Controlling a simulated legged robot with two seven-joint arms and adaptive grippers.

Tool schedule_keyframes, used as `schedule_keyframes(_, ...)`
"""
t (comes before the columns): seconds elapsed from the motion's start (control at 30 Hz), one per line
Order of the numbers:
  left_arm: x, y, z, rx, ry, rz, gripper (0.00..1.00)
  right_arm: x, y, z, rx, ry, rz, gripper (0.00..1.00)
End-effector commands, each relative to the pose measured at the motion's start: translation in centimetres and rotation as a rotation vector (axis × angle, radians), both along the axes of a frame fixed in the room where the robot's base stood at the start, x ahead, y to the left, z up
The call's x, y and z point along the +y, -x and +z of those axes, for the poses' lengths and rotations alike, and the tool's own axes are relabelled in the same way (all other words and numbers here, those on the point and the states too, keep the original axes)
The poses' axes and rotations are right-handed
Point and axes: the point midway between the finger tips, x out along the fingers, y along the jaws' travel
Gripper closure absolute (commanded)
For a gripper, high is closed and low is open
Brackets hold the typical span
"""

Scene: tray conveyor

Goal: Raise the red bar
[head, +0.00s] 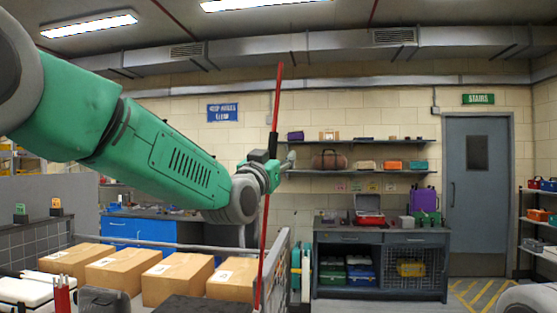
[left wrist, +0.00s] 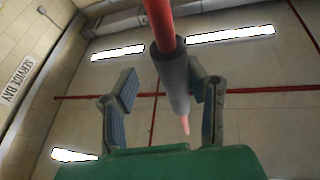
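The red bar (head: 277,95) stands nearly upright in the head view, leaning slightly, with a dark grey grip sleeve (head: 272,145) partway along it. Its lower part runs down past the boxes. My left gripper (head: 284,162) is at the bar, level with the sleeve or just below it. In the left wrist view, the red bar (left wrist: 159,18) and its grey sleeve (left wrist: 172,78) pass between the two spread fingers of my left gripper (left wrist: 163,85). The sleeve is nearer the right finger; whether they touch is unclear. My right gripper is not in view.
Several cardboard boxes (head: 178,278) stand in a row at the lower left, beside a grey rail (head: 275,262). A blue cabinet (head: 140,231) is behind them. A dark workbench (head: 380,265) with a red toolbox (head: 369,206) stands right of the bar. Floor near the door (head: 478,190) is clear.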

Motion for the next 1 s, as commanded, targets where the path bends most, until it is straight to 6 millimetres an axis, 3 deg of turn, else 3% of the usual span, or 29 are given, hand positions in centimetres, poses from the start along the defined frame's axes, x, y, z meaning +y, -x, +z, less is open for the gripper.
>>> schedule_keyframes(0.27, 0.6, 1.6, -0.4, -0.003, 0.001, 0.001, 0.61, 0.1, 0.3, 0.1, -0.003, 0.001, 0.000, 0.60)
schedule_keyframes(0.7, 2.4, 8.8, -3.6, 0.002, -0.004, 0.000, 0.61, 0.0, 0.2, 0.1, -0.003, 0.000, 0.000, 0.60)
schedule_keyframes(1.0, 2.9, 10.5, -4.4, 0.002, -0.003, 0.000, 0.61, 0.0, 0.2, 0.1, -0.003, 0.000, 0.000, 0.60)
